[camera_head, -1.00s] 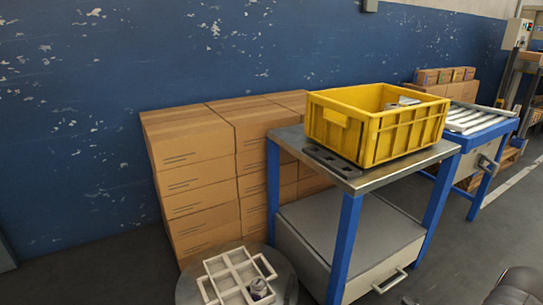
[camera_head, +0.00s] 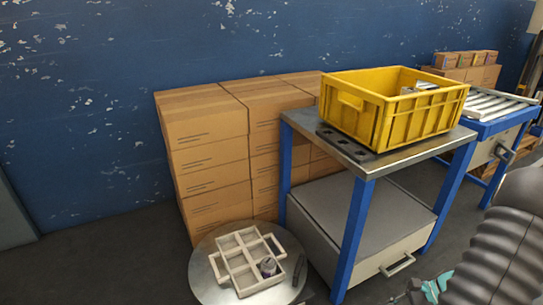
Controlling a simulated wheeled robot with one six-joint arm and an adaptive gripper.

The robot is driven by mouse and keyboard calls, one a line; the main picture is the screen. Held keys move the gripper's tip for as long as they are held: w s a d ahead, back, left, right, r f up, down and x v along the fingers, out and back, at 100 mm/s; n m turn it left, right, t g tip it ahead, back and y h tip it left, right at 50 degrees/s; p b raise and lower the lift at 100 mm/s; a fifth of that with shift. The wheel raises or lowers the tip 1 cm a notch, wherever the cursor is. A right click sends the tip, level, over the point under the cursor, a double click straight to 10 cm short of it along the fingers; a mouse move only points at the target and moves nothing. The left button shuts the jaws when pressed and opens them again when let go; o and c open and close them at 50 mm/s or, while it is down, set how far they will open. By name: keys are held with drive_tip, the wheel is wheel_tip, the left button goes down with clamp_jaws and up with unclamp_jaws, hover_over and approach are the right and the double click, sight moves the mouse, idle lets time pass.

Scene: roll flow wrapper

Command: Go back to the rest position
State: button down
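A dark ribbed part of my arm fills the lower right corner of the head view. Small grey and teal parts show beside it at the bottom edge, too cut off to make out. I see no gripper fingers, so whether my gripper is open or holds anything is hidden. A yellow crate (camera_head: 400,122) stands on the metal-topped table (camera_head: 299,121) with blue legs, and a small pale item shows inside it. A white divided tray with handles (camera_head: 236,265) lies on a round grey plate (camera_head: 212,291) at the lower middle. One compartment holds a small dark-and-white item (camera_head: 268,266).
Stacked cardboard boxes (camera_head: 208,142) stand behind the table against the blue wall (camera_head: 100,100). A roller conveyor (camera_head: 495,104) is at the right with smaller boxes (camera_head: 465,62) behind it. A dark flat holder (camera_head: 345,146) lies beside the crate. The floor at left is clear.

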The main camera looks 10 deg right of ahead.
drive_tip(key=s+a+r+n+t+h+p, duration=0.1)
drive_tip(key=a+r+n, duration=0.5)
drive_tip(key=r, duration=0.6)
drive_tip(key=s+a+r+n+t+h+p, duration=0.1)
drive_tip(key=s+a+r+n+h, duration=0.3)
drive_tip(key=a+r, duration=0.5)
drive_tip(key=s+a+r+n+h+p, duration=0.2)
drive_tip(key=a+r+n+h, duration=0.3)
drive_tip(key=r, duration=1.1)
drive_tip(key=a+n+p, duration=0.1)
drive_tip(key=a+n, duration=0.1)
drive_tip(key=n, duration=0.1)
drive_tip(key=shift+s+a+n+t, duration=0.2)
drive_tip(key=shift+n+t, duration=0.1)
drive_tip(key=shift+t, duration=0.1)
drive_tip(key=shift+r, duration=0.1)
